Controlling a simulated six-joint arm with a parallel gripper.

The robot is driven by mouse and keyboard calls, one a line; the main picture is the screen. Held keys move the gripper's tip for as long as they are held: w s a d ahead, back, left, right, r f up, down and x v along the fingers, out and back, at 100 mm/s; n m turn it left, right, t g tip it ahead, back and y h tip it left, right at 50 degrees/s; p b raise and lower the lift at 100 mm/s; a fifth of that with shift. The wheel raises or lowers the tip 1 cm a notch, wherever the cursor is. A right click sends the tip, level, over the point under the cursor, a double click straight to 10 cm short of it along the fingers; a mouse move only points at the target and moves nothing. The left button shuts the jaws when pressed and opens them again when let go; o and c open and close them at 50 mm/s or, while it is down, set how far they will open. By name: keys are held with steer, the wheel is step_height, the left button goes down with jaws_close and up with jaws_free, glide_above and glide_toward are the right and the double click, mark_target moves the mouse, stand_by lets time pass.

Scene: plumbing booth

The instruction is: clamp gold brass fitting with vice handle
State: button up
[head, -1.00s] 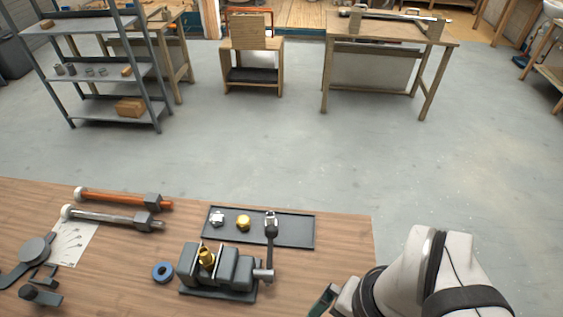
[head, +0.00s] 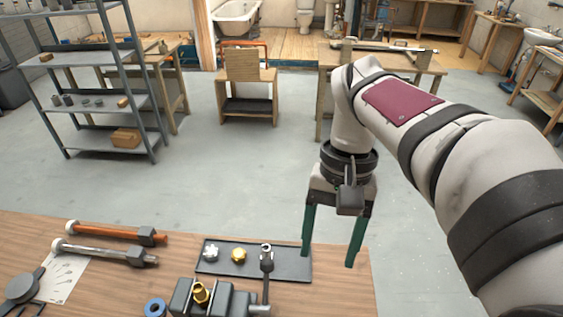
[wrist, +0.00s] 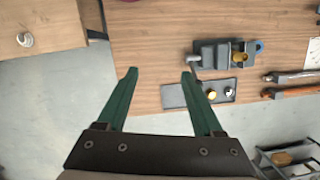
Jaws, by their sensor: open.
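The grey vice (head: 228,303) stands near the front edge of the head view, partly cut off by it. The gold brass fitting (head: 201,293) sits upright between its jaws. The vice handle (head: 266,272) is a dark lever at the vice's right side, pointing away toward the tray. My gripper (head: 328,258) has green fingers spread wide with nothing between them, to the right of the handle and above the bench's right end. In the wrist view the vice (wrist: 209,50) and fitting (wrist: 238,58) lie beyond my open fingers (wrist: 159,72).
A dark tray (head: 292,262) behind the vice holds a silver fitting (head: 211,253) and a gold nut (head: 239,255). A blue ring (head: 155,308) lies left of the vice. Two pipe wrenches, orange (head: 105,232) and silver (head: 100,252), lie at left. Bench between tray and right edge is clear.

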steer(key=w+a+f+n+g, duration=0.1)
steer(key=w+a+n, duration=0.1)
steer(key=w+a, duration=0.6)
glide_toward(267, 260)
steer(key=shift+g+h, duration=0.3)
steer(key=x, duration=0.9)
steer(key=shift+w+a+f, duration=0.1)
steer(key=shift+a+f, duration=0.15)
steer(key=shift+f, duration=0.2)
jaws_close()
